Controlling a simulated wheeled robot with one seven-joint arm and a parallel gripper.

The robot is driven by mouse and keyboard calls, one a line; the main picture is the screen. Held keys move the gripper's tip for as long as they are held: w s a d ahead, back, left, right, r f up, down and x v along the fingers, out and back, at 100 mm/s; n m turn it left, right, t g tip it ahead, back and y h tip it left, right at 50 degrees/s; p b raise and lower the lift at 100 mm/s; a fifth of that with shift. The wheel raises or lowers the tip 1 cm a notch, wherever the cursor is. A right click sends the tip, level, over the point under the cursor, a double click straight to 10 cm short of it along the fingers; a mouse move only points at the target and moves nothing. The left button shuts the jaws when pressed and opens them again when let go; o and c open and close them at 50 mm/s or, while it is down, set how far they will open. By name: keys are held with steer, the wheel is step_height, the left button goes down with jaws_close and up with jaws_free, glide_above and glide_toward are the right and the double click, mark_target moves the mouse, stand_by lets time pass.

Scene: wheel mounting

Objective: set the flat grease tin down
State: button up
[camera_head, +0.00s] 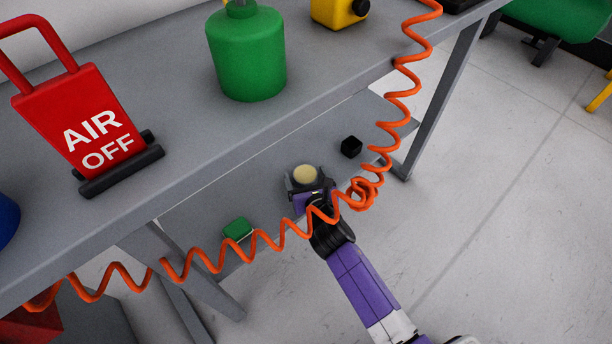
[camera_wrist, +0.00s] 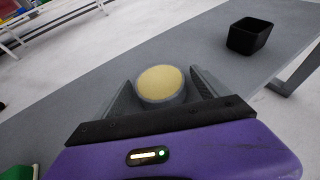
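The flat grease tin (camera_wrist: 161,84) is round and grey with a cream-yellow top, and it shows between my fingers in the wrist view. In the head view the tin (camera_head: 306,175) is at my arm's end, over the grey lower shelf (camera_head: 270,172) below the bench top. My gripper (camera_head: 308,184) is closed on the tin's sides, one finger at each side, as the wrist view (camera_wrist: 163,94) shows. The tin looks about level. Its underside is hidden, so I cannot tell whether it touches the shelf.
An orange coiled hose (camera_head: 283,236) hangs across my wrist in the head view. A black open box (camera_wrist: 249,37) stands on the shelf to the right; a green item (camera_head: 238,228) lies to the left. The bench top (camera_head: 185,110) overhangs the shelf. Bare shelf surrounds the tin.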

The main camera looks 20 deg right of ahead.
steer(key=shift+r, duration=0.1)
steer(key=shift+s+r, duration=0.15)
steer(key=shift+s, duration=0.05)
steer(key=p+v, duration=0.5)
steer(key=v, duration=0.6)
steer(key=shift+s, duration=0.25)
steer(key=shift+r, duration=0.15)
